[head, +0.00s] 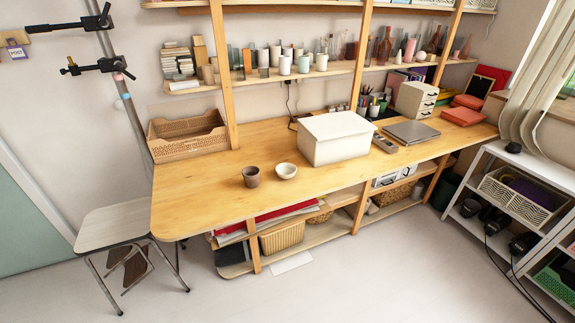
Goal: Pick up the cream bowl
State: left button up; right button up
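The cream bowl (286,171) stands upright on the wooden table (195,190), near its front edge. A small brown cup (251,177) stands just to its left, with a small gap between them. The bowl is fully in sight and nothing covers it. Neither of my grippers shows in the head view.
A white lidded box (335,138) stands behind and right of the bowl. A woven basket (187,135) is at the back left, and a grey laptop (411,132) lies farther right. Shelf posts rise behind the table. The left tabletop is clear. A stool (115,223) stands left.

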aim_at(285, 171)
jog(key=i, duration=0.8)
jog(key=z, duration=0.2)
jog(key=i, duration=0.05)
